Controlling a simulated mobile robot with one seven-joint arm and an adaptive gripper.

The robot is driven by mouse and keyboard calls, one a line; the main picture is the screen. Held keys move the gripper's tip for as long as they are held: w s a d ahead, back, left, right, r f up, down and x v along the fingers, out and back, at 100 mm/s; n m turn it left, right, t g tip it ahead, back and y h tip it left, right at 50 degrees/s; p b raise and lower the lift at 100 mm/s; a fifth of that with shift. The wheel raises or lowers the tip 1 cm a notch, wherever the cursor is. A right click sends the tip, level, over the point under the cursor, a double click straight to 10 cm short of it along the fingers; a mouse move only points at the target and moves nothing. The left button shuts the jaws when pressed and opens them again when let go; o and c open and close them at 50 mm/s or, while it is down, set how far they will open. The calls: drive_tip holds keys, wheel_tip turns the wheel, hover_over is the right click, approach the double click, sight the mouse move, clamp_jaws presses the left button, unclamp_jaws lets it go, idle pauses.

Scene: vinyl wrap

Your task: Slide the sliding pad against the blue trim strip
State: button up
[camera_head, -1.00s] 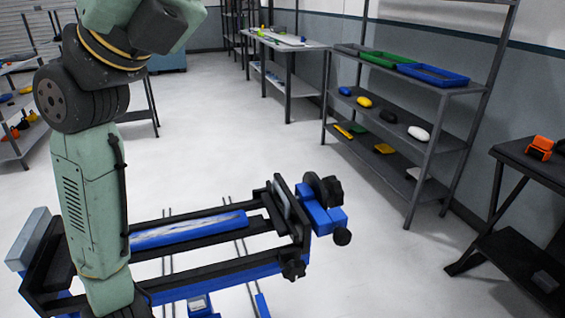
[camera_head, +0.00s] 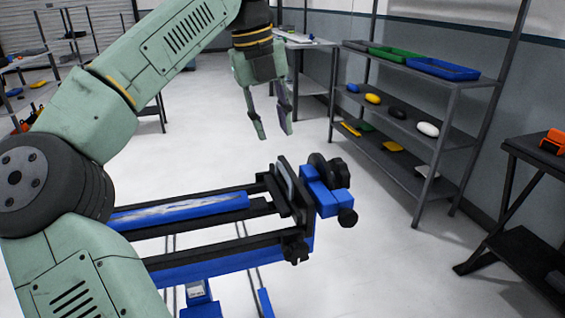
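A blue trim strip (camera_head: 226,203) lies lengthwise in the black and blue clamping stand, with a whitish, streaky film on part of its face. My arm hides its left end. My gripper (camera_head: 274,134) hangs pointing down above and behind the right part of the stand, apart from the strip. Its two fingers are spread with nothing between them. I cannot tell for sure which thing is the sliding pad. Small rounded pieces in blue (camera_head: 352,88), yellow (camera_head: 373,99), black (camera_head: 397,112) and white (camera_head: 428,129) lie on a shelf to the right.
The stand's right end has a clamp with dark knobs (camera_head: 347,218). A grey shelf rack (camera_head: 455,150) holds green (camera_head: 393,59) and blue (camera_head: 442,69) trays on top. A black table (camera_head: 535,155) with an orange tool (camera_head: 553,141) stands at far right. The floor between is clear.

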sight(283, 170)
drive_tip(key=f, duration=0.3)
drive_tip(key=d+f, duration=0.1)
drive_tip(key=f, duration=0.5)
drive_tip(key=shift+w+d+p, duration=0.25)
drive_tip(key=shift+d+p, duration=0.05)
drive_tip(key=shift+d, duration=0.1)
drive_tip(key=shift+c, duration=0.2)
clamp_jaws()
